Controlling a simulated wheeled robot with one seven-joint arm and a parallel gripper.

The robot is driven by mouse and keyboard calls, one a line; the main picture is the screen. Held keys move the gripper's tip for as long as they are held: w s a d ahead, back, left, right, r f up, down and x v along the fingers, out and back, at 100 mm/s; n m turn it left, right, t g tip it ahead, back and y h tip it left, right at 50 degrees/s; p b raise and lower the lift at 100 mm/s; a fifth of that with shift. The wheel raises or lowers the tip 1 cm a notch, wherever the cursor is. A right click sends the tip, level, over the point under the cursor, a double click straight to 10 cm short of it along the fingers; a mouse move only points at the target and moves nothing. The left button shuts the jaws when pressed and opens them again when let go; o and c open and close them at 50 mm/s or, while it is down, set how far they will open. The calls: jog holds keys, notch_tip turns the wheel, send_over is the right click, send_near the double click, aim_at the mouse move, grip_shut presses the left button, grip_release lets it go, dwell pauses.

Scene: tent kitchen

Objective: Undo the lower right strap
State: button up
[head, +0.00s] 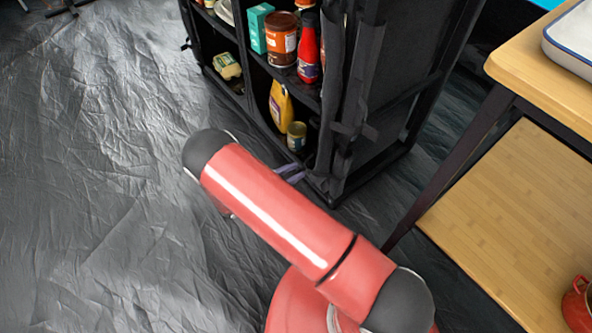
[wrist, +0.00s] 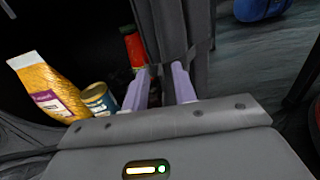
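The black fabric cabinet has a rolled-up dark door flap (head: 338,85) along its right front edge. A dark strap (head: 356,130) is tied around the lower part of this roll, with loose ends sticking out. In the wrist view the roll (wrist: 178,25) rises straight ahead, and the strap (wrist: 193,55) crosses it just beyond my fingertips. My gripper (wrist: 163,78) has two lavender fingers, apart, with dark fabric visible between and behind them. I cannot tell whether they touch the strap. In the head view my gripper (head: 290,173) shows small beside the cabinet's lower front, partly hidden by my red arm.
The cabinet shelves hold a yellow pack (head: 281,105), a can (head: 297,136), a red bottle (head: 308,48) and a brown jar (head: 282,40). A wooden table (head: 540,50) with a lower shelf (head: 520,215) stands at the right. The floor at the left is clear.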

jog(key=shift+w+d, duration=0.25)
jog(key=shift+d, duration=0.3)
grip_shut()
jog(key=shift+s, duration=0.1)
